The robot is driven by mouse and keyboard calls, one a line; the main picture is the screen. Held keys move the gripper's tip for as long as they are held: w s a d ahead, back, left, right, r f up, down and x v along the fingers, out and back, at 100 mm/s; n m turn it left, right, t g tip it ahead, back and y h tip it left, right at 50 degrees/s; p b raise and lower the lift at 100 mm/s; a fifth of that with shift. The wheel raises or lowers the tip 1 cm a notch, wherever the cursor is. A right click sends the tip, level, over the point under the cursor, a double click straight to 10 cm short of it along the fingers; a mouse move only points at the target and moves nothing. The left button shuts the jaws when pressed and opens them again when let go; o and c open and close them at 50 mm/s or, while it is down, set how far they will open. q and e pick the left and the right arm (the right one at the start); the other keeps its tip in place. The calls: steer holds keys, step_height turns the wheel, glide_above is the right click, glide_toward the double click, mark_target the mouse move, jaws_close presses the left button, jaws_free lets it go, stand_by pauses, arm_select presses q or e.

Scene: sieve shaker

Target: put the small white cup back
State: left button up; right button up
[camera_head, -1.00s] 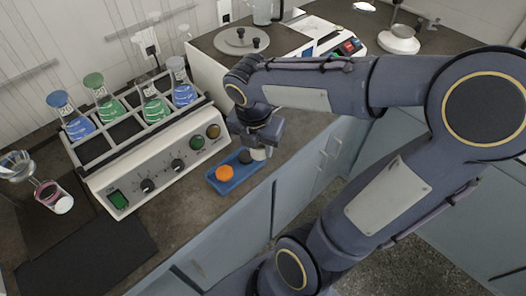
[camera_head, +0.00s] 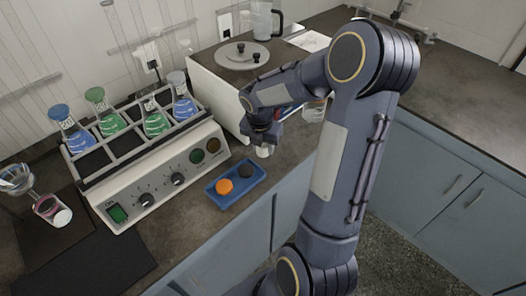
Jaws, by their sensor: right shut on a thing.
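The small white cup (camera_head: 265,151) hangs under my right gripper (camera_head: 263,141), which is shut on it; the fingers and wrist hide its upper part. The cup is beyond the blue tray (camera_head: 213,195), up and to the right of it in the picture, close to the counter. I cannot tell whether it touches the counter. The tray holds an orange round piece (camera_head: 224,186) and a dark round piece (camera_head: 245,171). My left gripper is not in view.
A shaker with a rack (camera_head: 140,190) of blue and green flasks stands left of the tray. A white box-shaped device (camera_head: 215,92) stands behind my gripper. A clear glass vessel (camera_head: 314,112) is partly hidden by my arm.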

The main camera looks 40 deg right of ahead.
mark_target(263, 153)
steer(key=shift+f, duration=1.5)
steer(key=shift+f, duration=0.15)
steer(key=shift+f+b, duration=0.15)
steer(key=shift+b, duration=0.15)
steer(key=o, duration=1)
steer(key=shift+c, duration=0.2)
